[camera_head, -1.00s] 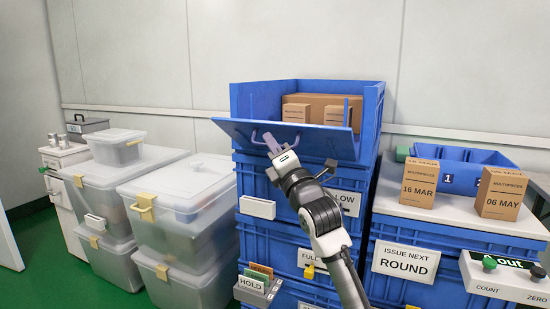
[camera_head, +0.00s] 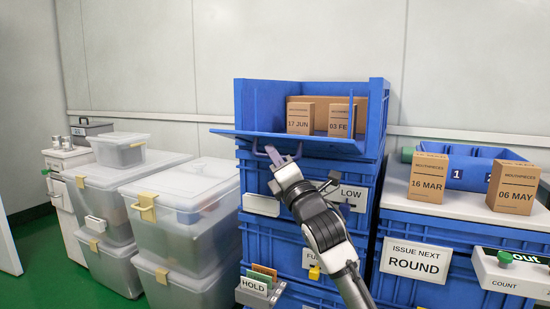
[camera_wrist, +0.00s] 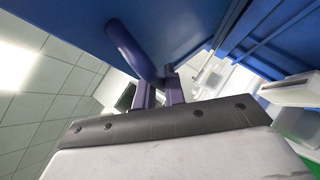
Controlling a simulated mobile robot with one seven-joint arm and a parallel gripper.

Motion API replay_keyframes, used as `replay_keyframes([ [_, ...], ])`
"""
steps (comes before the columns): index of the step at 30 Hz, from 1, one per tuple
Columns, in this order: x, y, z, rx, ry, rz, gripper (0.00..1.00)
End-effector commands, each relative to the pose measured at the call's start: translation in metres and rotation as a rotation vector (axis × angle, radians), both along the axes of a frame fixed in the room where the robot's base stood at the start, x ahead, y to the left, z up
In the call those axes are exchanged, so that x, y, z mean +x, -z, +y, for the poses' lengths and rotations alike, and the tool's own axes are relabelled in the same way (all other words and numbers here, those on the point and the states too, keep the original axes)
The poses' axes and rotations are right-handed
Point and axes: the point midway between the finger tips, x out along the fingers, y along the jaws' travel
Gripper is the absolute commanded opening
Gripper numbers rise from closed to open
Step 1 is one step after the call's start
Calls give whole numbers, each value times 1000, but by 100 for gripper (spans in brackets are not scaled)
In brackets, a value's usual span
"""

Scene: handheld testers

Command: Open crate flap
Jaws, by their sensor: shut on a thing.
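The blue crate (camera_head: 380,112) stands on top of the stack in the head view, its front flap (camera_head: 290,140) swung down to nearly level and jutting out toward me. Through the opening I see cardboard boxes, including one marked 17 JUN (camera_head: 300,117) and one marked 03 FE (camera_head: 341,119). My gripper (camera_head: 274,154) is below the flap's front edge, shut on the flap's purple handle. The wrist view shows the purple handle (camera_wrist: 132,48) against the blue flap (camera_wrist: 190,20), with my fingers at its end; the exact grip there is partly hidden.
Clear lidded bins (camera_head: 185,190) stand to the left. On the right, a white-topped counter holds boxes marked 16 MAR (camera_head: 428,178) and 06 MAY (camera_head: 514,187) and a blue divided bin (camera_head: 466,160). A HOLD card holder (camera_head: 257,290) juts from the stack below.

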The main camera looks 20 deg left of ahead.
Motion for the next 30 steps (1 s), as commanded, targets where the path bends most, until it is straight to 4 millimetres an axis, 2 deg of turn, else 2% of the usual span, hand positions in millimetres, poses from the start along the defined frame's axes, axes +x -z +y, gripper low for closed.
replay_keyframes([
  [5,2,1,-1,-1,2,4,0],
  [6,2,1,-1,-1,2,4,14],
  [11,1,1,-1,0,2,3,33],
  [22,-2,3,-5,0,3,1,33],
  [30,-26,25,-37,0,5,1,33],
])
